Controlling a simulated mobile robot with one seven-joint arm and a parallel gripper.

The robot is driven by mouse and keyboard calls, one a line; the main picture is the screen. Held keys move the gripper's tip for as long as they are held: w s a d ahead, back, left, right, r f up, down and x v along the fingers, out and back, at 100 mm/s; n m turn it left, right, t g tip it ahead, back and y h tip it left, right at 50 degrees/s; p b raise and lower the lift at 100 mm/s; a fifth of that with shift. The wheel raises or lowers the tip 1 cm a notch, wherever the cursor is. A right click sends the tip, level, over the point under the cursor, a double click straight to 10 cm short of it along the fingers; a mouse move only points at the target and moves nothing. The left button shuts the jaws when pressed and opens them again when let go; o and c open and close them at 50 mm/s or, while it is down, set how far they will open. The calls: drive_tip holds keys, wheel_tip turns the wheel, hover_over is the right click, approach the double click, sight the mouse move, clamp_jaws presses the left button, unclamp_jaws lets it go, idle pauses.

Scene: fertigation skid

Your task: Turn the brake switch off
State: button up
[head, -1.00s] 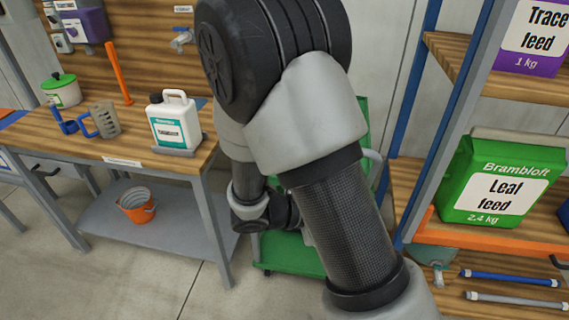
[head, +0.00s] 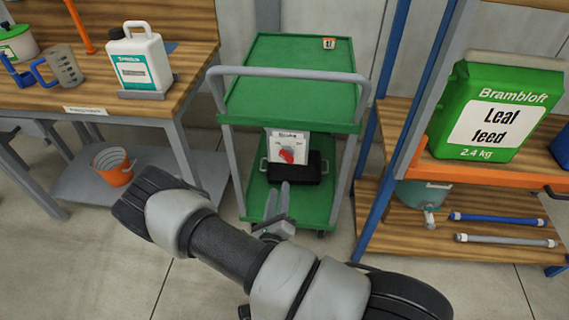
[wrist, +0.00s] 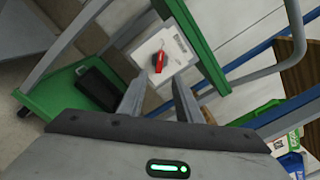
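The brake switch is a white panel (head: 287,146) labelled "Brake" with a red knob (head: 287,156), mounted on the green cart (head: 290,92) below its top shelf. In the wrist view the white panel (wrist: 175,44) and its red knob (wrist: 159,62) lie just beyond my fingertips. The knob's position marks are too small to read. My gripper (head: 278,189) is open and empty in front of the cart, below the knob in the head view. In the wrist view its two fingers (wrist: 159,80) stand apart, with no visible contact with the knob.
A black case (head: 305,167) sits on the cart beneath the panel. The cart's grey handle (head: 288,73) and uprights frame the opening. A workbench (head: 130,97) stands left and a blue-posted shelf (head: 470,172) right. Floor is clear before the cart.

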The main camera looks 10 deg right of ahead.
sight(285, 158)
drive_tip(key=b+x, duration=0.2)
drive_tip(key=x, duration=1.1)
drive_tip(key=shift+w+d, duration=0.1)
drive_tip(key=shift+w, duration=0.1)
drive_tip(key=shift+c, duration=0.4)
clamp_jaws()
